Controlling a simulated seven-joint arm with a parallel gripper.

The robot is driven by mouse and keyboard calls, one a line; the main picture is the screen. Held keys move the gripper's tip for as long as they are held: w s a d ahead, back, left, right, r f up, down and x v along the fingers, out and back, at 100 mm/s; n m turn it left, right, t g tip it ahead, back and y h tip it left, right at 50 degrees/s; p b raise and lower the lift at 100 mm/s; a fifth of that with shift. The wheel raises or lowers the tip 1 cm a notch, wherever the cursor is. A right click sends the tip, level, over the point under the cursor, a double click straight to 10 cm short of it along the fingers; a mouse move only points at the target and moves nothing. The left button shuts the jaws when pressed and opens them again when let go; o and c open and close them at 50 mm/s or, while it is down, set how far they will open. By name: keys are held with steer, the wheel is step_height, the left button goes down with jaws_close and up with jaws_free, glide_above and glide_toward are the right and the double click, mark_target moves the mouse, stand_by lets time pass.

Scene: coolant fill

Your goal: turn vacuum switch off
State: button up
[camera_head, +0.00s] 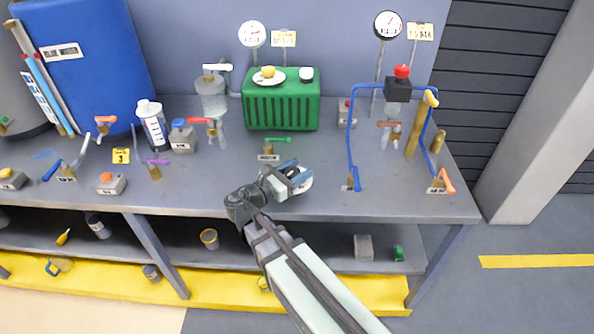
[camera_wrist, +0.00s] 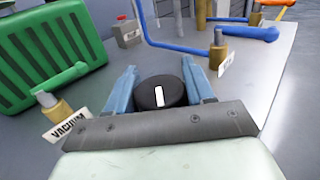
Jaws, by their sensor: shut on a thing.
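A round black rotary knob (camera_wrist: 161,93) with a white pointer mark sits between my two blue fingers in the wrist view. The mark runs nearly straight up and down there, tilted slightly. My gripper (camera_wrist: 160,88) is shut on the knob, one finger on each side. In the head view my gripper (camera_head: 290,171) is low over the bench front and largely hides the knob. A VACUUM label (camera_wrist: 68,128) stands by a brass valve with a green handle (camera_wrist: 60,83), left of the knob. The same green handle (camera_head: 278,140) shows in the head view.
The green ribbed tank (camera_head: 281,104) stands behind my gripper. Blue tubing (camera_wrist: 180,47) and a blue-handled brass valve (camera_wrist: 218,50) are to the right. A grey box with a red button (camera_wrist: 126,31) stands behind. Bare grey bench (camera_head: 400,203) lies to the right.

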steer(key=shift+n+t+y, duration=1)
steer(key=shift+y, duration=0.2)
steer(key=shift+w+a+n+t+y, duration=0.1)
steer(key=shift+n+t+y, duration=0.45)
steer(key=shift+y, duration=0.25)
steer(key=shift+w+a+n+t+y, duration=0.1)
steer(key=shift+n+t+y, duration=0.25)
steer(key=shift+n+y, duration=0.4)
steer(key=o, duration=1)
steer(key=shift+m, duration=0.4)
